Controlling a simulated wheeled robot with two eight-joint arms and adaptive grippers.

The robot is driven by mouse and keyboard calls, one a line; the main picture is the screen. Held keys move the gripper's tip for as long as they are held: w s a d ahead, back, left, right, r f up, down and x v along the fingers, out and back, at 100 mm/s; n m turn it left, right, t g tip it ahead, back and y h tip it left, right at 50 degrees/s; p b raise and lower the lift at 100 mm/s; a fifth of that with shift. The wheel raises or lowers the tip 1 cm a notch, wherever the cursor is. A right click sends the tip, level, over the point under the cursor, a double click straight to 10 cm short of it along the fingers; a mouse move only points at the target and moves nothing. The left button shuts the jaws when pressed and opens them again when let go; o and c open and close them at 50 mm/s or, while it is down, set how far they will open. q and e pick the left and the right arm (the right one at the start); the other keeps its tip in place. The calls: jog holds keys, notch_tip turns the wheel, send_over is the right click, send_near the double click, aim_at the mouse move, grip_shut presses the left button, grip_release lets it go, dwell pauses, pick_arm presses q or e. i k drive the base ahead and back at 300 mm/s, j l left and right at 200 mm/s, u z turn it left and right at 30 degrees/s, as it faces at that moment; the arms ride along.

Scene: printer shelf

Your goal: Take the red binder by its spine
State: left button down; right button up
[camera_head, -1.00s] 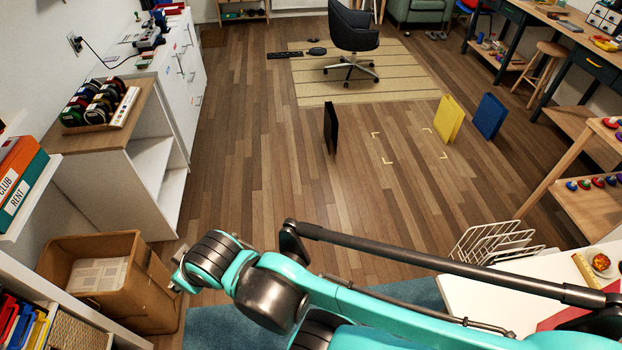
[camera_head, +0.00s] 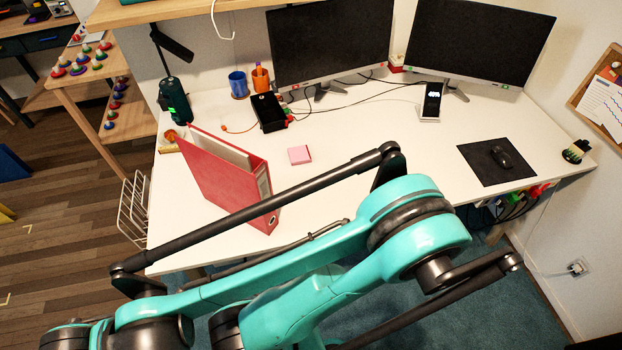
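The red binder (camera_head: 215,175) stands upright on the left part of the white desk (camera_head: 355,150), near its front edge. Its spine (camera_head: 265,198), with a pale label, faces right and toward me. My teal arm crosses the lower part of the view in front of the desk, and its black rod passes across the lower part of the binder. Neither of my grippers shows, so I cannot see whether anything touches the binder.
A pink note pad (camera_head: 299,154) lies right of the binder. Two monitors (camera_head: 330,40), a black tray (camera_head: 268,112), cups and a phone on a stand (camera_head: 431,101) are behind. A white wire rack (camera_head: 134,208) stands at the desk's left edge. The desk's middle is mostly clear.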

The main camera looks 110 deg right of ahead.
aim_at(231, 178)
jog(key=z, duration=2.95)
jog(key=l+u, duration=0.15)
jog(key=l, duration=0.45)
jog(key=k+l+u, duration=0.1)
jog(key=l, duration=0.45)
jog(key=k+l+u, duration=0.15)
jog(key=l, duration=0.4)
jog(key=i+l+u, duration=0.1)
jog(key=i+l, duration=0.05)
jog(key=l, duration=0.1)
